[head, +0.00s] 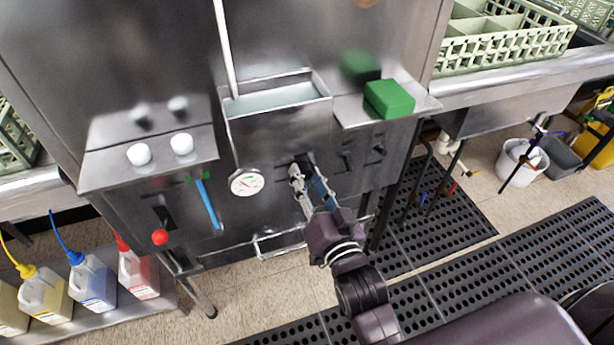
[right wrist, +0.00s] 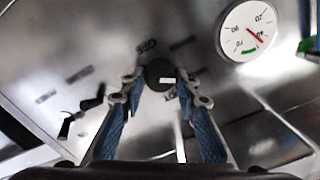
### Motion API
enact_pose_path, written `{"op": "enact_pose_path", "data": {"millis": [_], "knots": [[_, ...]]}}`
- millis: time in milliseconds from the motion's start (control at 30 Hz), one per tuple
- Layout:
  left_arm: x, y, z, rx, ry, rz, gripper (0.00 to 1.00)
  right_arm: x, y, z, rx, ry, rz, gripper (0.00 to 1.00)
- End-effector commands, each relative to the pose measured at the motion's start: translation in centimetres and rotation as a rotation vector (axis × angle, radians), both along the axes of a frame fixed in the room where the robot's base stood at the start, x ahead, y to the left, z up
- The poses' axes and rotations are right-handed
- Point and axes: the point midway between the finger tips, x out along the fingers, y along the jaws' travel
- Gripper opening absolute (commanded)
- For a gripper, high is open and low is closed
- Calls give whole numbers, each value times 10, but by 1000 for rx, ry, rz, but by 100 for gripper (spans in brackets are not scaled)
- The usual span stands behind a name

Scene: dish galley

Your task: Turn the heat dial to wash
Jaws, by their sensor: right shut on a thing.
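The heat dial is a small round black knob on the steel front panel. In the right wrist view the dial (right wrist: 157,72) sits between my fingertips, with a white pointer mark low on its face. Upside-down labels surround it; one looks like "OFF", another beside it is too blurred to read for sure. In the head view only a dark part of the dial (head: 304,159) shows above the fingers. My right gripper (head: 302,176) is shut on the dial, its blue-padded fingers on either side. My left gripper is in neither view.
A round gauge (head: 246,182) is left of the dial, with a blue-handled lever (head: 208,204) beyond it. Two black switches (head: 347,159) are to the right. A green block (head: 389,98) lies on a ledge above. A red knob (head: 160,237) is lower left.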

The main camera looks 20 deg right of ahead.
Motion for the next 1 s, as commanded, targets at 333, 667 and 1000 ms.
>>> {"op": "enact_pose_path", "data": {"millis": [333, 667, 1000], "knots": [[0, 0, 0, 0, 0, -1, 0, 0, 0, 1, -2, -2, -1, 46], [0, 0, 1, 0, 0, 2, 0, -12, 0, -1, -2, 2, 0, 46], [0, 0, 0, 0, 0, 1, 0, -72, -3, -2, -1, 6, 0, 46]]}}
